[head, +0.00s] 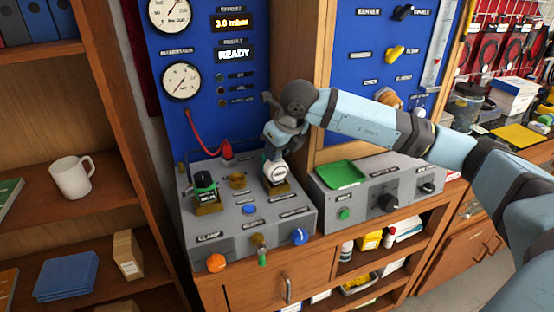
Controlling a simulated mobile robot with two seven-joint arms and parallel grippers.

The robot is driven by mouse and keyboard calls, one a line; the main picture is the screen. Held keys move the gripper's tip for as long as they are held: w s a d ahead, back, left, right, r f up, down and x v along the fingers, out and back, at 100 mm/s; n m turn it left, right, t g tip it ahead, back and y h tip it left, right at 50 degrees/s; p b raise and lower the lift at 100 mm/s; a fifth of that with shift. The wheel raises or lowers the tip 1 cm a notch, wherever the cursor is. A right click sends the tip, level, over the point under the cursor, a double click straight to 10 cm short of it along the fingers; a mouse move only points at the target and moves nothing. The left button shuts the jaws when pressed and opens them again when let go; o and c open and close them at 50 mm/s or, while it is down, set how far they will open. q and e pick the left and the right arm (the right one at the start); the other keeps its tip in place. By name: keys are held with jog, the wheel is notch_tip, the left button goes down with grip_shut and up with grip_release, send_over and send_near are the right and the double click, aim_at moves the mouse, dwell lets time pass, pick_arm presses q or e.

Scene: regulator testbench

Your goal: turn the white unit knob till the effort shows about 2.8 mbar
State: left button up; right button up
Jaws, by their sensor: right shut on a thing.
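The white unit (276,174) stands on the grey test bench (225,225), a round white body with a dark label on a brass-coloured base. My right gripper (277,152) comes down on its top from above and is shut on the knob, which the fingers mostly hide. The upper orange display (232,22) on the blue panel reads 3.0 mbar. The display below it (235,54) reads READY. My left gripper is not in view.
A dark green-black unit (205,190) stands left of the white unit, and a red hose (205,134) runs down to a red fitting (227,150). An orange knob (216,263) and a blue knob (299,237) are on the bench front. A green tray (341,175) lies on the grey box at right.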

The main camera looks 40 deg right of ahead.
jog(key=shift+d+n+y+b, duration=0.1)
jog(key=shift+n+y+b, duration=0.5)
jog(key=shift+n, duration=1)
jog(key=shift+g, duration=0.3)
jog(key=o, duration=0.8)
jog(key=shift+o, duration=0.7)
jog(key=shift+r, duration=0.1)
